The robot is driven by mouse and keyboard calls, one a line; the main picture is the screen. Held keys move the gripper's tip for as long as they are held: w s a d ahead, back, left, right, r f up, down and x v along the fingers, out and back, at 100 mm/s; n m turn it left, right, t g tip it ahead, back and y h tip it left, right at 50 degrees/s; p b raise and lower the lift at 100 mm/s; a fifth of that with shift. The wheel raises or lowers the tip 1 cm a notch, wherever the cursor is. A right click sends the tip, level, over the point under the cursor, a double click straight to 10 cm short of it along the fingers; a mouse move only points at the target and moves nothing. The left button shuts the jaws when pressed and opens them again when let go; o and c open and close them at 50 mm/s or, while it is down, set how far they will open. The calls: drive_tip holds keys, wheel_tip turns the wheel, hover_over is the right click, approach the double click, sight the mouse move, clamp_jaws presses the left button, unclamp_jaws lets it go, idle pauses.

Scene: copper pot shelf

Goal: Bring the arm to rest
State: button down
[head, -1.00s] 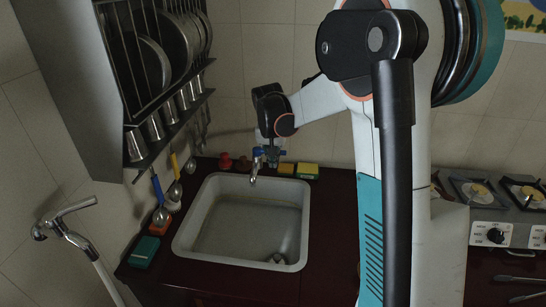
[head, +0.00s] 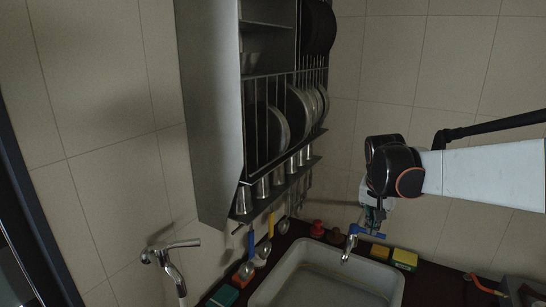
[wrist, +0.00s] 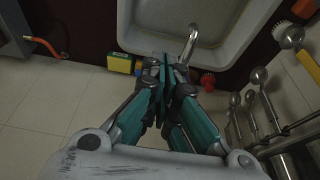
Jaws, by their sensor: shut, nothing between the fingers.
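My gripper (head: 372,219) hangs from my arm at the right of the head view, beside the faucet (head: 349,243) at the back of the sink. In the wrist view my gripper (wrist: 165,66) points toward the sink's back edge with its teal fingers together and nothing between them. The faucet's spout (wrist: 190,42) shows just beyond the fingertips there. I cannot tell whether the fingers touch the faucet.
A metal rack (head: 247,120) with plates and cups hangs on the wall. The white sink (head: 270,288) sits in a dark counter. Sponges (head: 404,259) and red stoppers (head: 317,228) stand along the wall. A tap-like metal fixture (head: 168,256) is at lower left.

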drive_tip(key=s+a+f+n+t+b, duration=0.1)
drive_tip(key=s+a+f+n+b, duration=0.1)
drive_tip(key=s, duration=0.6)
drive_tip(key=s+a+f+n+t+y+b, duration=0.1)
drive_tip(key=s+a+f+n+b, duration=0.1)
drive_tip(key=s, duration=0.7)
drive_tip(key=s+a+f+n+t+y+b, duration=0.1)
drive_tip(key=s+a+f+b, duration=0.3)
drive_tip(key=s, duration=0.5)
drive_tip(key=a+f+n+t, duration=0.1)
drive_tip(key=a, duration=0.1)
drive_tip(key=shift+a+n, duration=0.4)
